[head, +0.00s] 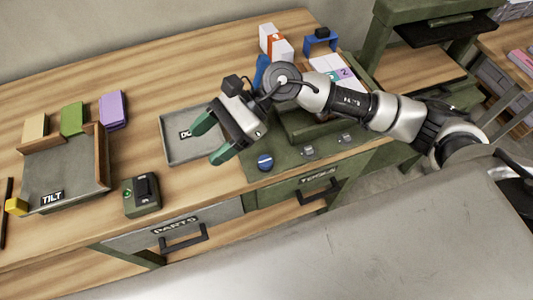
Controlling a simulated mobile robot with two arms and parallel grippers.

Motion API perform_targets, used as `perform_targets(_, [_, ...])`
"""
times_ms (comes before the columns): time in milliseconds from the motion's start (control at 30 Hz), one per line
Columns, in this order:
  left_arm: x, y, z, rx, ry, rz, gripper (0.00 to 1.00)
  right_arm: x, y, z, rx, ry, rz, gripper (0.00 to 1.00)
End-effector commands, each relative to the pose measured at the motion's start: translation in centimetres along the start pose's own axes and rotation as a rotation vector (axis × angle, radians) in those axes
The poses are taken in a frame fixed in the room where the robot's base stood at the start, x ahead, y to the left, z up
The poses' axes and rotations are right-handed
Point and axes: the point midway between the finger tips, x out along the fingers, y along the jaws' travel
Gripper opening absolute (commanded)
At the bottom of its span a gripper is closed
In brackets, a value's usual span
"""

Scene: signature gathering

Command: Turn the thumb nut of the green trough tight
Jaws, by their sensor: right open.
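A dark green trough-like fixture (304,127) stands on a green base plate (290,171) at the right of the bench, partly hidden behind my right arm. A round blue knob (265,162) sits at the plate's front left; I cannot tell if it is the thumb nut. Two small grey fittings, one of them here (308,152), sit along the plate's front. My right gripper (213,140) is open, with green fingertips apart and nothing seen between them. It hangs over the grey tray's right side, up and left of the blue knob. My left gripper is out of view.
A grey tray (170,138) lies under the right gripper. The TILT tray (85,180), with coloured blocks behind it, and a small green box (141,196) stand left. White blocks (283,48) and a blue stand (320,42) are behind my arm. Bare wood lies at the back left.

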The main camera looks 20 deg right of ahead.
Motion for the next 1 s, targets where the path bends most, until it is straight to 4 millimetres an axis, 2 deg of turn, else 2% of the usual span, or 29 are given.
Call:
perform_targets(33, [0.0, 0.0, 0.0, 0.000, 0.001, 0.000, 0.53, -1.5, -0.2, -2.0, -0.076, 0.141, 0.053, 0.65])
perform_targets(100, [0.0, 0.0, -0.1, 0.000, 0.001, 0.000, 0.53, -3.7, -0.1, -4.8, -0.159, 0.323, 0.141, 0.65])
perform_targets(200, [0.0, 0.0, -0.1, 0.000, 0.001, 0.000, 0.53, -7.2, -0.1, -7.7, -0.229, 0.531, 0.248, 0.65])
perform_targets(300, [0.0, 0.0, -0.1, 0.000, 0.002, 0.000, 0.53, -10.1, 0.0, -9.3, -0.258, 0.667, 0.326, 0.65])
perform_targets(400, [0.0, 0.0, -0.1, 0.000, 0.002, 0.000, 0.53, -11.7, 0.0, -10.1, -0.265, 0.735, 0.369, 0.65])
perform_targets(567, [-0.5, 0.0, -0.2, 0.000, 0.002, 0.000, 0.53, -11.4, 0.4, -10.9, -0.267, 0.753, 0.387, 0.65])
perform_targets(1000, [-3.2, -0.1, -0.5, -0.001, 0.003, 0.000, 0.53, -6.1, 2.3, -16.2, -0.265, 0.748, 0.385, 0.65])
